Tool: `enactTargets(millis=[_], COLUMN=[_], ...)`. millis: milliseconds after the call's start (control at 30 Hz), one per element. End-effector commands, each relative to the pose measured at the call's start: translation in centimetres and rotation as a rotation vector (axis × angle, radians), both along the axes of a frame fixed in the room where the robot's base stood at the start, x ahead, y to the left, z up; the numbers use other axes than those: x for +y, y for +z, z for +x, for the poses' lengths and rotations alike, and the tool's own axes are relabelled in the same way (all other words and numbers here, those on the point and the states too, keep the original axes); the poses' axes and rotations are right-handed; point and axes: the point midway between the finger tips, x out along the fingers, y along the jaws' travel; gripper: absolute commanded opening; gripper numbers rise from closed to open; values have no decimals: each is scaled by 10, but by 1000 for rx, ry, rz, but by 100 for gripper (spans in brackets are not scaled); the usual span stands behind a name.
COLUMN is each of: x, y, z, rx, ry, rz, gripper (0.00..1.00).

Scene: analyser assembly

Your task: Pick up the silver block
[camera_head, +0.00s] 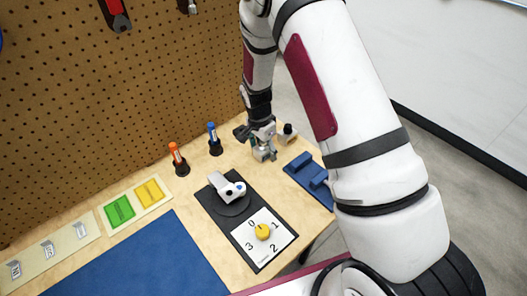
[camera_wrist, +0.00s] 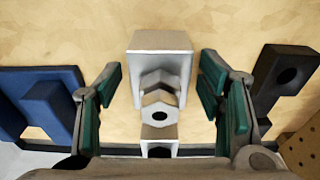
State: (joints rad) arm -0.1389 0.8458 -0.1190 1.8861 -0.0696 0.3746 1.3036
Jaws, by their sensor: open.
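The silver block (camera_wrist: 160,52) stands on the wooden table between the two fingers of my gripper (camera_wrist: 160,88) in the wrist view. It is pale grey with a notched near side, and a hexagonal part with a dark hole shows on that side. A gap shows between each green finger pad and the block. My gripper is open and points down. In the head view my gripper (camera_head: 262,143) is low over the far right of the table. Only part of the block (camera_head: 264,156) shows there, with the fingers partly covering it.
A blue holder (camera_head: 299,162) lies right of the gripper. A blue marker (camera_head: 212,133) and an orange marker (camera_head: 175,154) stand in black bases to the left. A black plate (camera_head: 213,203) with a numbered dial (camera_head: 263,232) lies in front. The pegboard (camera_head: 110,95) rises behind.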

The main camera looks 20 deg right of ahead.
Motion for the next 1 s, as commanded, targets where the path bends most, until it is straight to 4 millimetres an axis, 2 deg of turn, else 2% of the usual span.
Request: enactTargets(millis=[200, 467, 767, 1000], x=[0, 0, 0, 0], y=[0, 0, 1, 16], z=[0, 0, 1, 1], rx=[-1, 0, -1, -3], ry=[0, 0, 0, -1], rz=[0, 0, 0, 0], gripper=[62, 3, 1, 1])
